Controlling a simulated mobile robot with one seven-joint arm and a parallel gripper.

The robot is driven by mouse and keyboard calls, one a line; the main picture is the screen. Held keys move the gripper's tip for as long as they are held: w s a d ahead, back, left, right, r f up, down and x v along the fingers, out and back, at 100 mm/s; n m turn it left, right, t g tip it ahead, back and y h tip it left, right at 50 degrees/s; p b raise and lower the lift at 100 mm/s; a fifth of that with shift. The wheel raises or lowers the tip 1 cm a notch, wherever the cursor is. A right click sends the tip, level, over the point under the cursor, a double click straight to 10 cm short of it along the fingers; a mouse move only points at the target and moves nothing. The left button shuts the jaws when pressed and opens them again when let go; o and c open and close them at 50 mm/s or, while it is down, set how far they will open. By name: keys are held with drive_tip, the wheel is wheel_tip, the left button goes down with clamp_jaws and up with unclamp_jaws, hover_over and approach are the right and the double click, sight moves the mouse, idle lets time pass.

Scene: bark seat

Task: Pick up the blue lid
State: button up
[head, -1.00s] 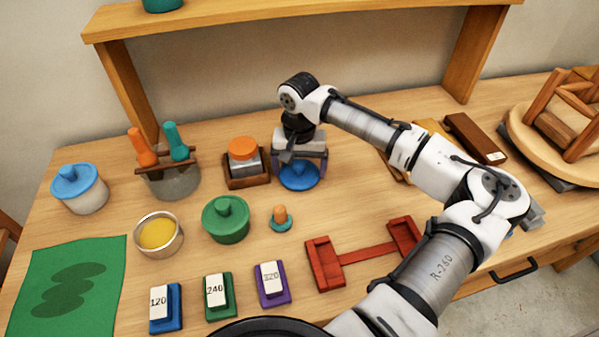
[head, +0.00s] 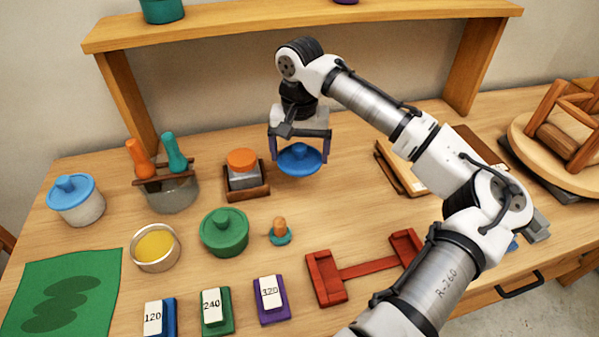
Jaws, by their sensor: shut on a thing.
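The blue lid (head: 299,160) is a round disc with a raised knob, in the middle of the head view. The lid looks raised above the wooden bench. Another blue lid (head: 71,188) sits on a pale jar (head: 82,209) at the far left, away from my gripper.
An orange-topped block in a wooden tray (head: 245,194) stands just left of the held lid. A green lidded pot (head: 224,232) and a small orange-knobbed peg (head: 280,232) are nearer. A shelf (head: 300,22) spans the back. Bare bench lies right of the lid.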

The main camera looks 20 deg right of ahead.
sight(300, 146)
wheel_tip(300, 146, up, 11)
drive_tip(key=shift+r+b, duration=0.1)
drive_tip(key=shift+b, duration=0.4)
idle(0.9)
